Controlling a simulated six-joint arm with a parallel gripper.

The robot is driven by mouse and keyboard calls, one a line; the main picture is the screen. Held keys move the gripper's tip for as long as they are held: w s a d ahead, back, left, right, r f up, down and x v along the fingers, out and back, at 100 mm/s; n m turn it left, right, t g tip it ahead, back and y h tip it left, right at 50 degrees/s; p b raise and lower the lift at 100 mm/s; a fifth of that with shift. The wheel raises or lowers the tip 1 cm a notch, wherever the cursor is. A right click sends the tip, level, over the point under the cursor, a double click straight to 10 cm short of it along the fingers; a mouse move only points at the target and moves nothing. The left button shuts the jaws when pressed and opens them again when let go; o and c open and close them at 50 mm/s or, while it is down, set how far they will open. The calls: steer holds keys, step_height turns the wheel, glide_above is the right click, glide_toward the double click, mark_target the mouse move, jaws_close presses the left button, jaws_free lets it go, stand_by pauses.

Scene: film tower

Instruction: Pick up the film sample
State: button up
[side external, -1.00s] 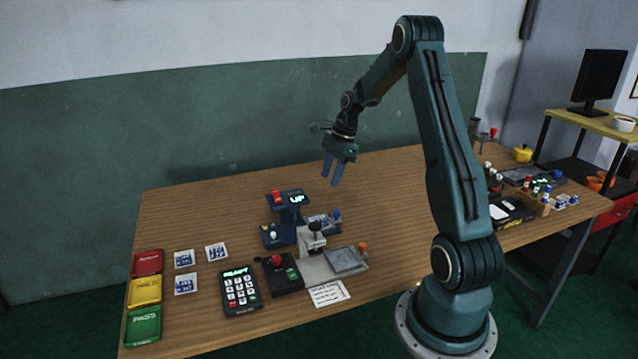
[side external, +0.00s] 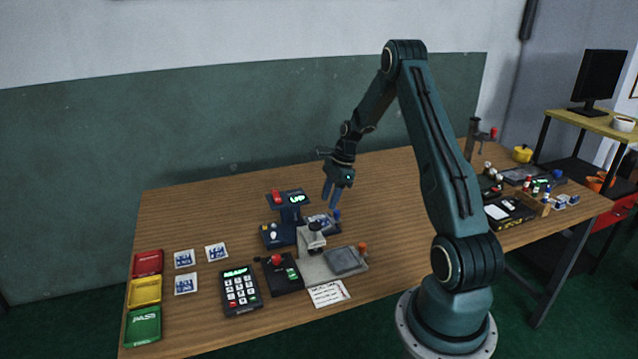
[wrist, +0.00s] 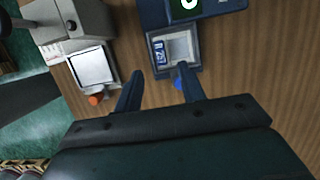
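A small film sample with a blue-and-white label (wrist: 160,52) appears to lie in the grey-framed tray (wrist: 196,46) of the dark blue tower device (side external: 290,213). In the side view the tray area (side external: 320,222) is small, partly behind the grey device. My gripper (side external: 332,202) is above the tray's back right part, fingers pointing down. In the wrist view my gripper (wrist: 160,74) is open, with nothing between its fingers, and the tray lies just beyond the fingertips.
A grey device with a plate (side external: 344,259) and orange knob stands in front of the tower. Left are a keypad (side external: 240,289), a red-button box (side external: 279,273), several blue-and-white cards (side external: 185,259) and red, yellow and green trays (side external: 143,325). The table behind is clear.

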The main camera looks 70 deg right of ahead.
mark_target(323, 219)
steer(key=shift+x, duration=1.15)
steer(key=shift+f, duration=0.1)
steer(key=shift+x, duration=2.5)
jaws_close()
